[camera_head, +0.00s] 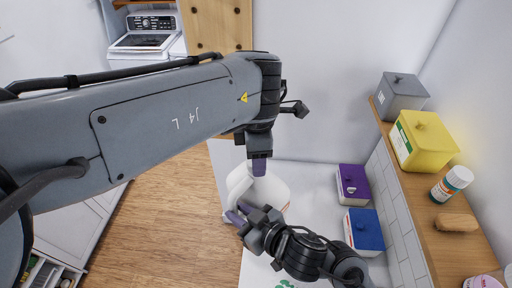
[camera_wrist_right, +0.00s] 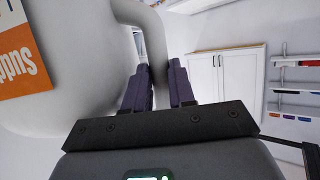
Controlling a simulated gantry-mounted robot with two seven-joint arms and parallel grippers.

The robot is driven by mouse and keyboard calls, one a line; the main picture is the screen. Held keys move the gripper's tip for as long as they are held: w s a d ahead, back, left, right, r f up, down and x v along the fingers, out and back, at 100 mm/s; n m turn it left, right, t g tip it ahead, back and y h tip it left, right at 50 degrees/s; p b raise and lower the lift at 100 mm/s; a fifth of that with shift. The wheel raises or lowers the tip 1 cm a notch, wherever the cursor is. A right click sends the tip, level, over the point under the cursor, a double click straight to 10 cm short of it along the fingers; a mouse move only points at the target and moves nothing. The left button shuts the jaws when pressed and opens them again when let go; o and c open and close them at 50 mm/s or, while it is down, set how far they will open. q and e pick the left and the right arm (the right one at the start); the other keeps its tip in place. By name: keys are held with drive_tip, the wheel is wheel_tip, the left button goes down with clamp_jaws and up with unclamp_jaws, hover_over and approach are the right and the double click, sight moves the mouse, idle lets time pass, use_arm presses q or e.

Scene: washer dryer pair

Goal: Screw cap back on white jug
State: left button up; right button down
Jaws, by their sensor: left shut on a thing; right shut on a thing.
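The white jug (camera_head: 272,189) stands on the white counter, with its handle on the left. The jug also fills the left of the right wrist view (camera_wrist_right: 75,60), with part of an orange label in sight. My right gripper (camera_head: 239,213) is shut on the jug's handle; its purple fingers (camera_wrist_right: 160,88) lie on either side of the handle in the right wrist view. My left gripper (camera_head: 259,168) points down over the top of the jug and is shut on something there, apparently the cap. The cap and the jug's mouth are hidden, so I cannot tell whether they touch.
A purple box (camera_head: 353,185) and a blue box (camera_head: 364,230) stand on the counter right of the jug. A wooden shelf (camera_head: 425,195) holds a grey box (camera_head: 400,92), a yellow box (camera_head: 423,140), a bottle (camera_head: 452,184) and a brush (camera_head: 457,224).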

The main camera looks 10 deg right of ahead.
use_arm(q)
drive_tip(key=m, duration=0.7)
drive_tip(key=shift+s+m, duration=0.1)
drive_tip(key=shift+m, duration=0.2)
drive_tip(key=m, duration=0.8)
drive_tip(key=shift+a+m, duration=0.1)
drive_tip(key=shift+m, duration=0.2)
drive_tip(key=o, duration=1)
drive_tip(key=shift+r, duration=2.2)
